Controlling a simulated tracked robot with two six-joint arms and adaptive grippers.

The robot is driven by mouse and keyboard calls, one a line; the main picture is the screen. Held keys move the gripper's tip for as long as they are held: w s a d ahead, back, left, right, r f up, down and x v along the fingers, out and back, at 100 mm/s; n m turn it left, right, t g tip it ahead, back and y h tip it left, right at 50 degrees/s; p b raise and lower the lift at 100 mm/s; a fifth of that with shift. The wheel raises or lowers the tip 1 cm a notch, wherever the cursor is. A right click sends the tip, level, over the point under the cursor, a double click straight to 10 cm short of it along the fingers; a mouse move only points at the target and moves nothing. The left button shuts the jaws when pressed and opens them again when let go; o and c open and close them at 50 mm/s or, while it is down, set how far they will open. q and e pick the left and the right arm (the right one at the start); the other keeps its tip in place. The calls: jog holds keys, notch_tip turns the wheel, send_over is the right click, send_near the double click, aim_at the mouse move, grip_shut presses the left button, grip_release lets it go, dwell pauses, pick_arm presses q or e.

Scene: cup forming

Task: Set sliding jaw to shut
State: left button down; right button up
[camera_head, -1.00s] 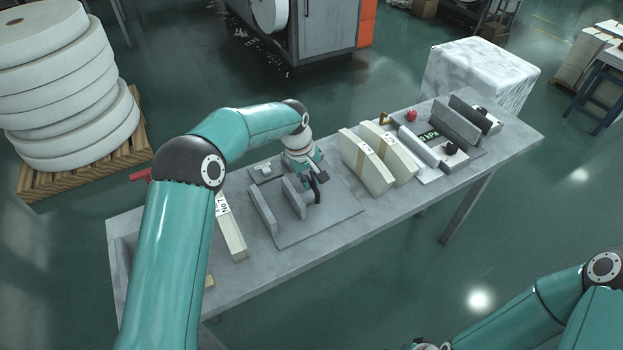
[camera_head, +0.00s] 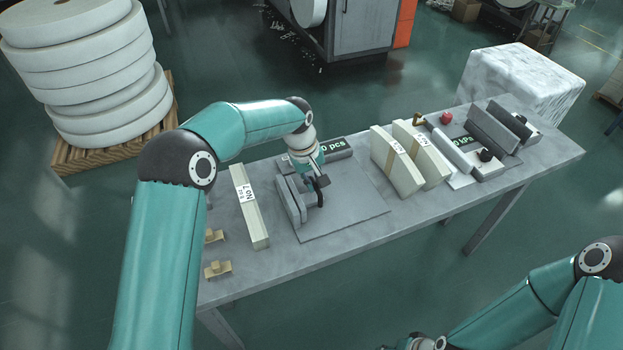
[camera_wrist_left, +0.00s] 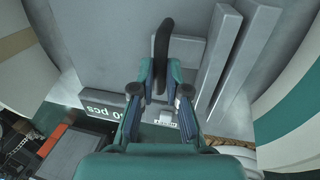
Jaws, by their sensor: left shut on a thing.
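My left gripper (camera_head: 318,187) is shut on the black handle (camera_wrist_left: 162,45) beside the sliding jaw (camera_head: 298,200). In the left wrist view the handle runs up from between the fingers of the gripper (camera_wrist_left: 160,103). The sliding jaw is a grey upright slab, and it also shows in the left wrist view (camera_wrist_left: 215,58). The fixed jaw (camera_head: 281,203) stands parallel on its left, very close. I cannot tell whether the two touch. Both stand on a flat grey base plate (camera_head: 358,208). My right gripper (camera_head: 424,343) is partly cut off at the bottom edge.
A dark "0 pcs" display (camera_head: 333,148) stands behind the base plate. A No7 pale block (camera_head: 248,210) lies left of it; tan pieces (camera_head: 217,269) lie nearer. Pale fan-shaped stacks (camera_head: 397,165) and a kPa device (camera_head: 490,165) stand right. The base plate's right part is clear.

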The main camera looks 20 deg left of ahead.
pick_arm(q)
jog(key=shift+s+a, duration=0.15)
jog(key=shift+a, duration=0.25)
jog(key=c, duration=1.2)
grip_release()
jog(key=shift+r, duration=0.1)
jog(key=r, duration=0.4)
jog(key=s+a+r, duration=0.1)
jog(key=r, duration=0.6)
jog(key=shift+s+a+r, duration=0.2)
jog(key=shift+a+r, duration=0.1)
jog(key=shift+a, duration=0.1)
